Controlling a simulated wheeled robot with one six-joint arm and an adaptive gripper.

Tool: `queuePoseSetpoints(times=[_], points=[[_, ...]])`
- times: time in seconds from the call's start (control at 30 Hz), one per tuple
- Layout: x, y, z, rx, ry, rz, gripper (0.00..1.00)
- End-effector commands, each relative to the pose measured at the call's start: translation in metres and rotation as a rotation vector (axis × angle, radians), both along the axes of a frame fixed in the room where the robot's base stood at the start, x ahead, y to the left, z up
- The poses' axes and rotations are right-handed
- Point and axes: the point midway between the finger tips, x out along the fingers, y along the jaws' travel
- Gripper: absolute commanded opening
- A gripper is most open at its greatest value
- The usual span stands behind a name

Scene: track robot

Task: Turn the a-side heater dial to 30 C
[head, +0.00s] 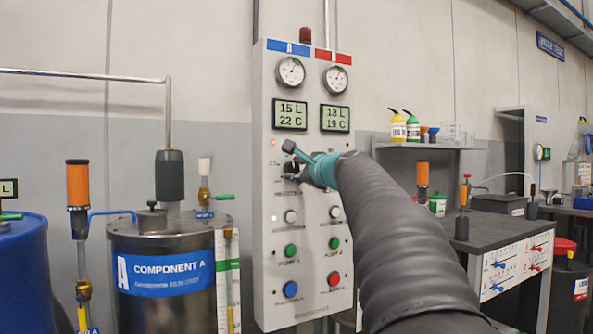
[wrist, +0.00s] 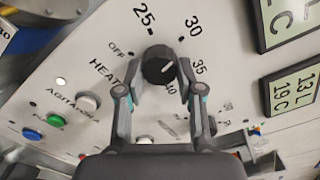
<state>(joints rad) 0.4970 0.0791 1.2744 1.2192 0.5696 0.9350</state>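The a-side heater dial (wrist: 159,66) is a round black knob with a white pointer mark, in the middle of the wrist view. Printed around it are OFF, 25, 30, 35 and 40; the mark seems to point right of 30, towards 35, but its exact reading is unclear. My gripper (wrist: 160,58) is open, with one finger on each side of the dial and narrow gaps showing. In the head view my gripper (head: 303,158) is at the grey control panel (head: 263,220) and hides most of the dial. The display (head: 290,115) under the blue A label reads 15 L, 22 C.
A second display (head: 335,118) reads 13 L, 19 C. White, green, blue and red buttons sit below on the panel. A steel Component A tank (head: 165,265) stands left of the panel. A dark workbench (head: 480,235) stands to the right.

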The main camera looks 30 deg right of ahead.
Motion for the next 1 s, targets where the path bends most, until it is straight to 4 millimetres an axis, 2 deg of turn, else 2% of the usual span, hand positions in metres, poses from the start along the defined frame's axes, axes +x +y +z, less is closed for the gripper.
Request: queuePoseSetpoints(times=[0.03,0.1,0.37,0.53,0.67,1.0], points=[[0.0,0.0,-0.001,0.0,0.001,-0.001,0.49],[0.0,0.0,0.0,0.0,0.001,0.0,0.62],[0.0,0.0,0.0,0.0,0.0,0.0,0.62],[-0.009,-0.001,0.001,-0.001,0.0,-0.001,0.62],[-0.029,-0.001,0.001,-0.001,-0.001,-0.003,0.62],[-0.094,-0.004,0.0,-0.002,-0.001,-0.003,0.62]])
